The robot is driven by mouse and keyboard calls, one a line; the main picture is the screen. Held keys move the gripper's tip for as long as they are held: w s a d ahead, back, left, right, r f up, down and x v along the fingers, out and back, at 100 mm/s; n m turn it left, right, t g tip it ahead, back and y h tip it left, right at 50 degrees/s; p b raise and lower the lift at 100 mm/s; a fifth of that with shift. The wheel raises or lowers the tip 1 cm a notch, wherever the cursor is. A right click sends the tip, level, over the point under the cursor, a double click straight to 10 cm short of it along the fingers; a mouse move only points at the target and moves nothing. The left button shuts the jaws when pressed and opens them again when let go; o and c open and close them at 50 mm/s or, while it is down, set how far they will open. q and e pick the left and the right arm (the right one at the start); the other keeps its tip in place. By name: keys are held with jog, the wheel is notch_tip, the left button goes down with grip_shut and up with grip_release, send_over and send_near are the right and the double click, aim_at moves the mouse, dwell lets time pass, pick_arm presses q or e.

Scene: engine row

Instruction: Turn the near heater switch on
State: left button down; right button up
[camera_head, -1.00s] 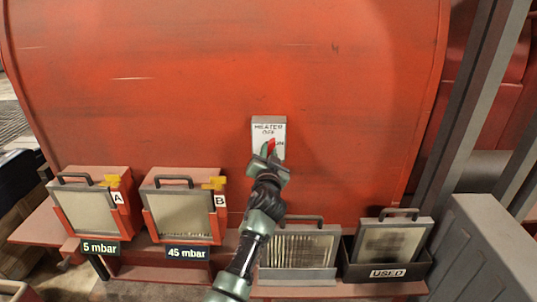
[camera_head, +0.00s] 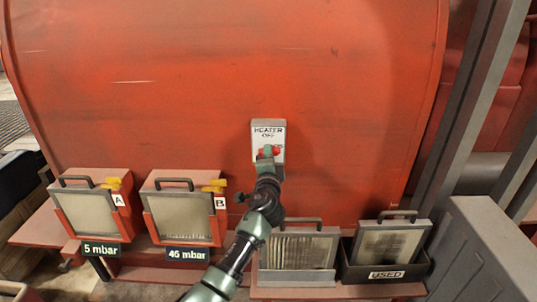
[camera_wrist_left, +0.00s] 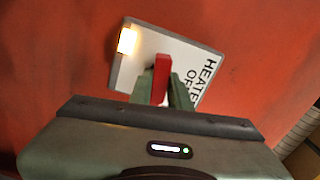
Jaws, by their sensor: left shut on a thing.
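The heater switch plate (camera_head: 268,132), pale with HEATER and OFF lettering, is fixed to the red casing in the head view. Its red lever (camera_head: 276,150) shows at my left gripper (camera_head: 267,153), which covers the lower part of the plate. In the left wrist view the red lever (camera_wrist_left: 161,78) stands between the fingers of my left gripper (camera_wrist_left: 162,88), shut on it. A lamp (camera_wrist_left: 127,41) glows yellow-white at a corner of the plate. My right gripper is not in view.
Filter box A (camera_head: 90,208) and filter box B (camera_head: 183,213) stand on the red ledge at left. A loose filter (camera_head: 298,247) and a USED bin (camera_head: 350,273) holding another filter stand at right. A grey cabinet (camera_head: 485,245) is at far right.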

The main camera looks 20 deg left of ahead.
pick_arm(q)
jog(key=shift+r+m, duration=0.1)
jog(key=shift+m, duration=0.9)
jog(key=c, duration=1.4)
grip_release()
jog(key=shift+o, duration=0.4)
jog(key=shift+w, duration=0.1)
jog(key=v, duration=0.8)
jog(key=shift+b, duration=0.3)
jog(key=shift+w, duration=0.1)
